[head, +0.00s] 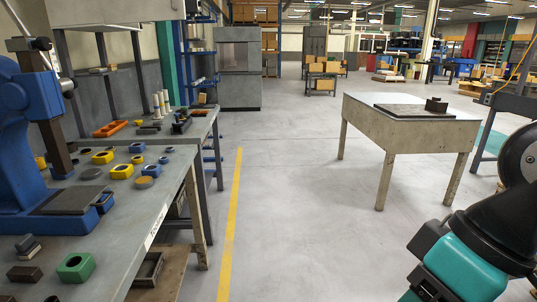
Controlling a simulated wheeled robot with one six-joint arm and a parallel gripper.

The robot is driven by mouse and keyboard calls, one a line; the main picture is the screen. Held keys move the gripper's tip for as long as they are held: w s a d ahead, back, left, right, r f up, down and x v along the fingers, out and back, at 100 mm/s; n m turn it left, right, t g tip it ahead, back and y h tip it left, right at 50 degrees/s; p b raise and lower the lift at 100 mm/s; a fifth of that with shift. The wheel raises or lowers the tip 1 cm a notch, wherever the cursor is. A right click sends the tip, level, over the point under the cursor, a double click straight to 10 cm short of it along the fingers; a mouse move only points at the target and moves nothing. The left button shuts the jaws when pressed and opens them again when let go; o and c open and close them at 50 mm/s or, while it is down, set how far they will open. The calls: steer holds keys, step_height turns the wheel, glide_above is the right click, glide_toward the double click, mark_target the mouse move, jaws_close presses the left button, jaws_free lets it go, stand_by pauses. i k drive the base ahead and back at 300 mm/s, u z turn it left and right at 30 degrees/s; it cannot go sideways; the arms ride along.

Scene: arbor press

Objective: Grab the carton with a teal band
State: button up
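I see no carton with a teal band that I can make out. Several small brown boxes (322,67) stand on a low stand far off in the middle of the head view; no teal band shows on them at this size. Part of my black and teal arm is in the lower right corner, but my gripper is not in view.
A blue arbor press (28,135) stands on the workbench (150,208) at the left, among yellow, blue and green parts. A wooden table (398,127) with a dark plate (402,112) stands right of centre. The floor between, with a yellow line (231,215), is clear.

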mark_target(202, 96)
steer(key=z, duration=0.2)
steer(key=i, duration=2.05)
steer(key=u, duration=0.7)
steer(key=i, duration=1.65)
steer(key=u, duration=0.7)
